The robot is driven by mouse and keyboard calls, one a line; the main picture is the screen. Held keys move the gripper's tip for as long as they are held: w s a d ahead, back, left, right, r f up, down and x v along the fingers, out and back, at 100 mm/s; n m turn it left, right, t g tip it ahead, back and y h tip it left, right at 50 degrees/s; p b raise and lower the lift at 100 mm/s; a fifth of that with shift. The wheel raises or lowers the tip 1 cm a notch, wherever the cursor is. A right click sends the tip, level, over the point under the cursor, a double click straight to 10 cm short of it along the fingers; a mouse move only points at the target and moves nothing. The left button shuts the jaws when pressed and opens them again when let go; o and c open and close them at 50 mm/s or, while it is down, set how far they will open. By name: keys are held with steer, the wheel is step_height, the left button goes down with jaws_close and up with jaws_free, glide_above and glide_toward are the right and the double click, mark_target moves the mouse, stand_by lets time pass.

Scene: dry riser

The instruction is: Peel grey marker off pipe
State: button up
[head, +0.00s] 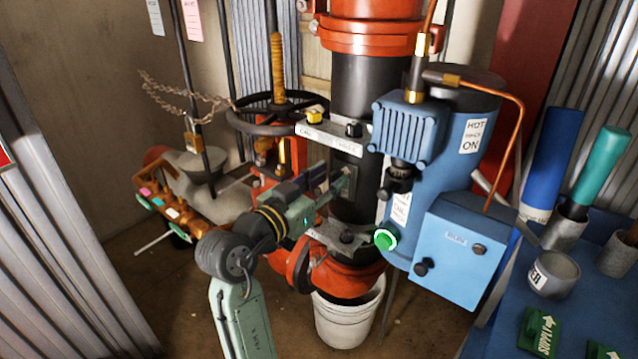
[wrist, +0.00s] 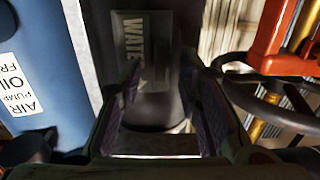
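The grey marker, lettered "WATE…", lies flat on the dark vertical pipe (wrist: 165,103) in the wrist view (wrist: 140,40). In the head view a grey-green plate, apparently this marker (head: 349,176), shows on the pipe (head: 362,95) just beyond my gripper. My gripper (head: 335,183) points at the pipe from the left.
A black handwheel (head: 275,112) is at the left. A white bucket (head: 348,315) stands below. A blue bench (head: 490,335) holds cups and tools at the right.

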steer(key=shift+c, duration=0.4)
jaws_close()
steer(key=c, duration=0.6)
jaws_free()
steer(key=shift+s+a, duration=0.1)
jaws_close()
steer(key=shift+s+a, duration=0.1)
steer(key=b+v, duration=0.1)
steer(key=v, duration=0.7)
steer(key=shift+s, duration=0.15)
steer(key=shift+s+a, duration=0.1)
steer(key=shift+a, duration=0.1)
